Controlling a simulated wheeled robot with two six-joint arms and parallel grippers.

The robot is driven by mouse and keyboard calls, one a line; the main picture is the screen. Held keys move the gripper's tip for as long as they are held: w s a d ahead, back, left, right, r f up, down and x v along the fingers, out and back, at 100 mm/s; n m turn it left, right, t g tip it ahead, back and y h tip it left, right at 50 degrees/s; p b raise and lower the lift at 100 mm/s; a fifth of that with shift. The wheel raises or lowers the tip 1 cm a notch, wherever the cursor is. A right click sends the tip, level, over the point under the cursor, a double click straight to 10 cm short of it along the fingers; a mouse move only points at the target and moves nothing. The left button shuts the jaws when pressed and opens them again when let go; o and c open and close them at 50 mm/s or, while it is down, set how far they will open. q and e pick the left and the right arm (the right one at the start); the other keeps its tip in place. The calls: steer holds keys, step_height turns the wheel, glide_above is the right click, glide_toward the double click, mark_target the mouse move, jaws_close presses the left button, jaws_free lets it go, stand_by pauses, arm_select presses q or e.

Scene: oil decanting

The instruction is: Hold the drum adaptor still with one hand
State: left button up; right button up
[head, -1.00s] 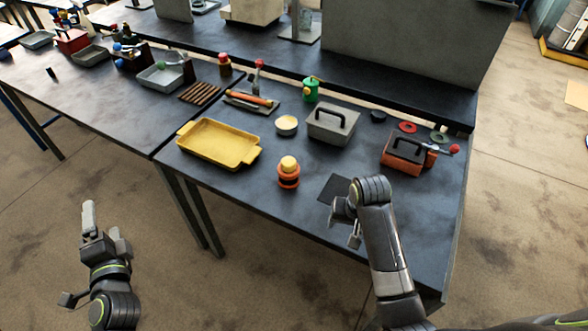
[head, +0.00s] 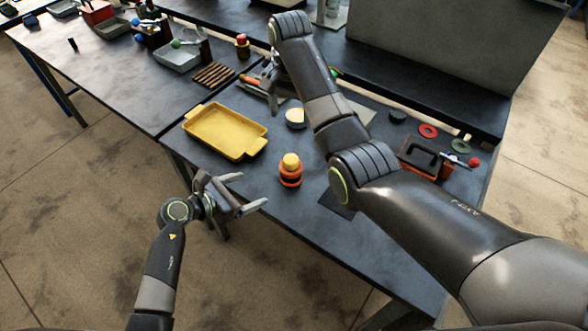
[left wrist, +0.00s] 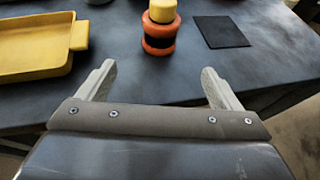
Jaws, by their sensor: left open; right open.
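A short round piece in orange and black with a yellow top (head: 290,170), which looks like the drum adaptor, stands upright near the table's front edge. In the left wrist view the adaptor (left wrist: 160,30) stands beyond and between the fingertips, apart from them. My left gripper (head: 252,190) is open and empty at the front edge, left of the adaptor, its fingers pointing towards it. My right gripper (head: 268,84) is open at the back, over the dark tray with the orange tool; my own arm partly hides it and whatever is under it.
A yellow tray (head: 224,130) lies left of the adaptor. A dark flat pad (left wrist: 220,31) lies to its right. A pale round dish (head: 295,118) is behind it. An orange toolbox (head: 425,158), a red ring (head: 428,131) and a green ring (head: 461,146) are at the right.

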arm_select(q)
steer(key=x, duration=1.6)
steer(key=shift+w+d, duration=0.2)
steer(key=shift+d, duration=0.1)
steer(key=shift+c, duration=0.4)
steer(key=c, duration=1.4)
arm_select(e)
steer(key=m, duration=0.5)
glide_above(291, 158)
step_height(291, 158, down, 5)
steer(key=shift+m, duration=0.5)
step_height(291, 158, down, 12)
steer(key=shift+f, duration=0.25)
